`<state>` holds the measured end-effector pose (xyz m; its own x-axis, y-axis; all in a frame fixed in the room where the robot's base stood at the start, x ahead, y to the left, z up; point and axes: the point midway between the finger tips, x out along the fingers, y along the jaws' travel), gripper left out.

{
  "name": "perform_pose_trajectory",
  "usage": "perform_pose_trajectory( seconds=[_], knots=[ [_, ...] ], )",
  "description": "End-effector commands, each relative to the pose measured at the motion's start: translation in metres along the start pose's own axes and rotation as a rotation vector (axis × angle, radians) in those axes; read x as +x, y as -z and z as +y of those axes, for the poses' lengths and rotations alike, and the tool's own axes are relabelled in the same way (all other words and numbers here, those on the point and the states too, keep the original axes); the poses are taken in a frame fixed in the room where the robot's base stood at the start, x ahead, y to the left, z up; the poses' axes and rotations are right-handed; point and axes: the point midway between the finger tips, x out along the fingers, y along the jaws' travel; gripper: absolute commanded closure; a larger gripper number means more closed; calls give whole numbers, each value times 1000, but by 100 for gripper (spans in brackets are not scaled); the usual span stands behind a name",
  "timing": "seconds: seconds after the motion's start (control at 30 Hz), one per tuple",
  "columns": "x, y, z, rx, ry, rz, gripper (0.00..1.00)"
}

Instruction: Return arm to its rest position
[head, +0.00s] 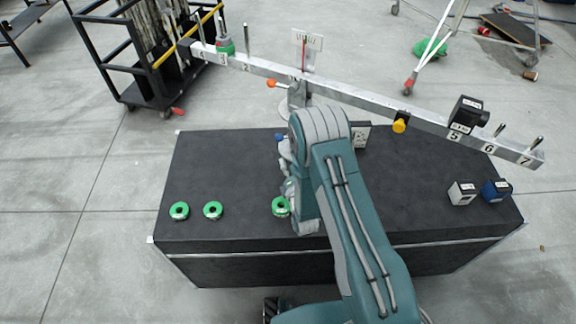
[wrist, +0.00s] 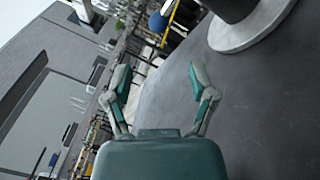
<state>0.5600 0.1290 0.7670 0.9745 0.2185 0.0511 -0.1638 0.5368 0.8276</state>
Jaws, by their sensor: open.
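My gripper (wrist: 158,72) shows in the wrist view with its two teal and grey fingers spread apart. It is open with nothing between the fingers. In the head view my arm (head: 345,205) reaches over the middle of the black table (head: 400,185), and its bulk hides most of the gripper. A long numbered beam (head: 365,97) stands at the table's back and slopes down to the right. A green ring weight (head: 225,47) sits at its left part, near mark 3. A black cube (head: 467,113) sits above mark 5.
Three green rings (head: 180,210) lie along the table's front left; one is partly beside my arm. A white-grey cube (head: 462,193) and a blue cube (head: 496,190) stand at the right. A black rack cart (head: 150,60) is behind left. The table's left half is mostly clear.

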Motion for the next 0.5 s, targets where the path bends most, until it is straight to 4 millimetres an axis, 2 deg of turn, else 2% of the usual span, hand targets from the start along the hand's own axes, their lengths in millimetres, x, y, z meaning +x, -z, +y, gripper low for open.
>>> perform_pose_trajectory(
  seconds=[0.37,0.5],
  knots=[
    [1,-1,1,4,1,0,27],
    [14,-16,15,74,30,9,27]
  ],
)
